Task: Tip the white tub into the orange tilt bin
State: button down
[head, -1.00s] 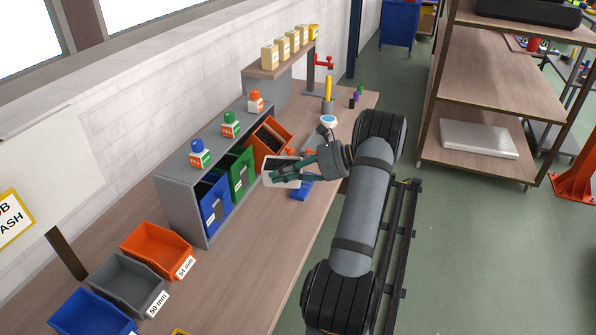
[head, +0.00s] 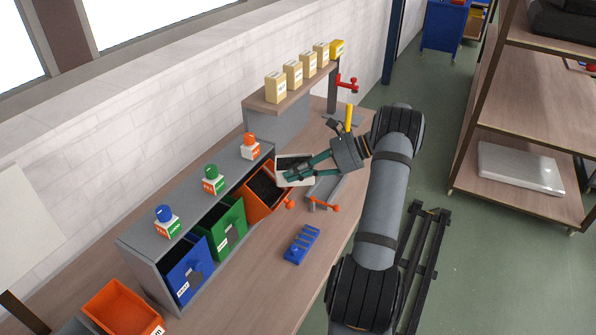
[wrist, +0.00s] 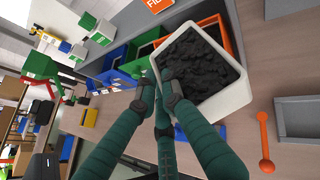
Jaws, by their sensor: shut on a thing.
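My gripper (head: 294,172) is shut on the white tub (head: 283,181), which also shows in the wrist view (wrist: 222,108). The tub is full of dark lumps (wrist: 198,65) and looks somewhat tilted in the head view. My fingers grip its near side wall in the wrist view. The orange tilt bin (head: 268,207) is swung open at the right end of the grey housing, with dark material inside. The tub is held above and just right of this bin, overlapping its upper right edge in the head view. In the wrist view the bin's orange edge (wrist: 231,40) shows behind the tub.
Green (head: 229,231) and blue (head: 187,272) tilt bins stand to the left. Bottles with blue, green and orange (head: 249,143) caps stand on the housing. A blue slotted block (head: 302,244) and an orange-handled tool (head: 322,206) lie on the bench.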

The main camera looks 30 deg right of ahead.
jog(key=shift+w+a+f+g+h+p, duration=0.15)
jog(key=shift+g+h+p, duration=0.55)
jog(key=shift+h, duration=0.45)
jog(key=shift+a+f+g+h+p, duration=0.1)
jog(key=shift+g+h+p, duration=0.6)
jog(key=shift+h, duration=0.5)
jog(key=shift+w+a+f+g+h+p, duration=0.15)
jog(key=shift+g+h+p, duration=0.5)
jog(key=shift+h, duration=0.5)
jog(key=shift+r, duration=0.1)
jog(key=shift+a+r+g+h+p, duration=0.25)
jog(key=shift+g+h+p, duration=0.3)
jog(key=shift+h+p, duration=0.3)
jog(key=shift+w+a+r+g+h+p, duration=0.2)
jog(key=shift+g+h+p, duration=0.1)
jog(key=shift+h+p, duration=0.35)
